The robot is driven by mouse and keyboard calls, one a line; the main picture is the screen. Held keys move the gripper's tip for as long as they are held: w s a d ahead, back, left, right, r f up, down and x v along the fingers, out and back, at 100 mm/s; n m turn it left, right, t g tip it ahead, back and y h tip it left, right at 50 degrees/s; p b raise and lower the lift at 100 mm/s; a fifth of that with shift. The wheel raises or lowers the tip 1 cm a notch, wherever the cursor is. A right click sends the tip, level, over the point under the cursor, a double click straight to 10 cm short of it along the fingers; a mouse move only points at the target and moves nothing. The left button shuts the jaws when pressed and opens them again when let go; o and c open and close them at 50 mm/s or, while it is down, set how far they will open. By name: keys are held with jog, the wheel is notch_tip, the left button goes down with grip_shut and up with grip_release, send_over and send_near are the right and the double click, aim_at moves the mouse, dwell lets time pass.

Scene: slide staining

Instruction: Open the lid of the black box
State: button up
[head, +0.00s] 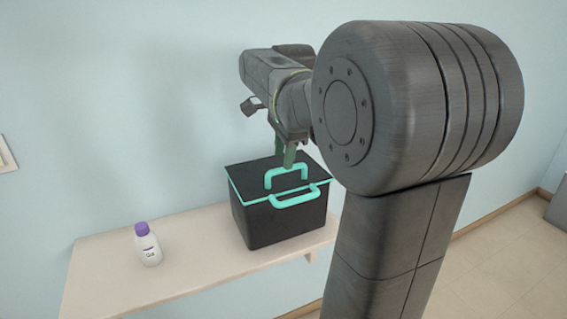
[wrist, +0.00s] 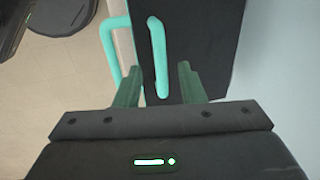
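The black box (head: 272,220) stands on the wooden shelf. Its black lid (head: 246,176) has a teal rim and looks closed. A teal handle (head: 285,174) stands on top of the lid, and a second teal handle (head: 296,197) is at the front edge. In the wrist view the lid handle (wrist: 157,55) lies ahead of and between my fingers, and the front handle (wrist: 110,50) is to its left. My gripper (wrist: 157,82) has its two green fingers apart, with nothing held between them. In the head view its fingertips (head: 289,158) are just above the lid handle; contact cannot be told.
A white bottle with a purple cap (head: 147,244) stands on the shelf (head: 190,268), left of the box. Bare shelf lies between them. A pale blue wall (head: 120,110) is close behind the box.

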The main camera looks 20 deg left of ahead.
aim_at(281, 171)
jog(key=shift+w+a+f, duration=0.1)
jog(key=shift+f, duration=0.7)
jog(key=shift+w+a+f, duration=0.1)
jog(key=shift+f, duration=0.7)
grip_shut()
jog(key=shift+r, duration=0.15)
